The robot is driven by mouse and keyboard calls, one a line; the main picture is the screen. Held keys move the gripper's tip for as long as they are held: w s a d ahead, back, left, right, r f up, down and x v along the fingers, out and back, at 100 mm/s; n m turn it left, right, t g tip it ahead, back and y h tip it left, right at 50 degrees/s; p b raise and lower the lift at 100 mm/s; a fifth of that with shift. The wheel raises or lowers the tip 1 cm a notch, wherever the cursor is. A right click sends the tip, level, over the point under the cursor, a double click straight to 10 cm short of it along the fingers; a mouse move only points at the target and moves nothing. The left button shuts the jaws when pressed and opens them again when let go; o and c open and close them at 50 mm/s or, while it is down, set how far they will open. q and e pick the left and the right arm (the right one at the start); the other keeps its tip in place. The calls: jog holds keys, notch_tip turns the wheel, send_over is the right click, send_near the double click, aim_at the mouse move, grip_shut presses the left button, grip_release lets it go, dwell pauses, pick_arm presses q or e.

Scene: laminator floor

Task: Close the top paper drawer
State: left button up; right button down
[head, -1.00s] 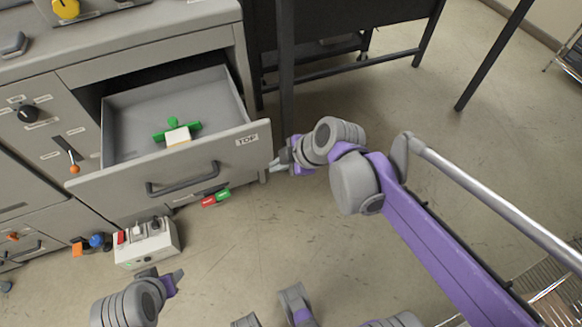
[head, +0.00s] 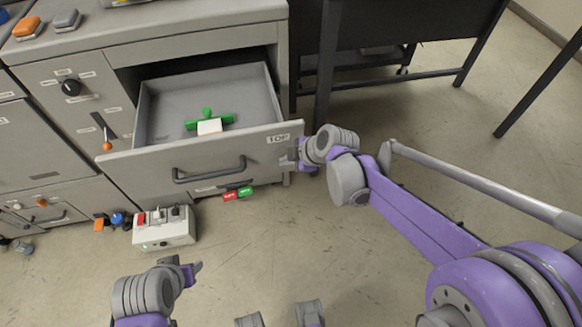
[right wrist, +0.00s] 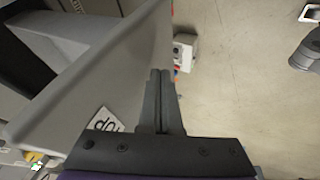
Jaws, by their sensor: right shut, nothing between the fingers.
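The top drawer (head: 222,158) stands pulled out of the grey cabinet. Its front has a dark bar handle (head: 210,174) and a TOP label at its right end. A green piece (head: 207,121) and a white block (head: 209,127) lie inside. My right gripper (head: 291,162) is shut and empty at the right end of the drawer front. In the right wrist view its fingers (right wrist: 161,100) are close beside the front panel (right wrist: 105,75); I cannot tell whether they touch. My left gripper (head: 194,269) hangs in front of the cabinet, low in the head view, away from the drawer.
A white control box (head: 163,232) stands on the floor below the drawer. Red and green tags (head: 238,194) are just under the drawer front. A lever with an orange knob (head: 107,146) is left of it. A black table (head: 400,25) stands right of the cabinet. Open floor lies in front.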

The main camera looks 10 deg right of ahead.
jog(key=shift+w, duration=0.25)
